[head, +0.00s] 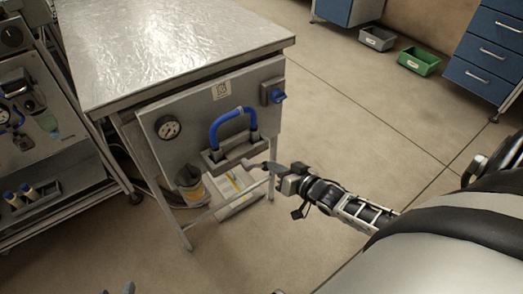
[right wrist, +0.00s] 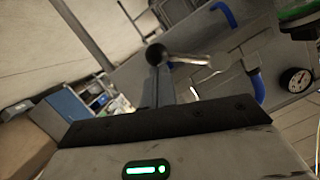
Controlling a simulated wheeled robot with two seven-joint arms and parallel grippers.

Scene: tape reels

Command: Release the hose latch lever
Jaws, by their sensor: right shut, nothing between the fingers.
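The blue hose (head: 230,118) loops up from a grey block (head: 235,153) on the front panel of the metal table; part of it also shows in the right wrist view (right wrist: 257,88). A lever with a dark ball knob (right wrist: 155,54) and a metal rod shows in the right wrist view, running right toward the panel. My right gripper (head: 268,167) is shut and empty, just below and right of the block. In its wrist view its fingers (right wrist: 161,86) end close to the knob; contact is unclear. Perhaps my left fingertips (head: 125,289) show at the bottom edge.
A bucket (head: 190,185) and a pale box (head: 238,190) stand below the table. A cart (head: 60,150) is at left. The floor right of the table is open.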

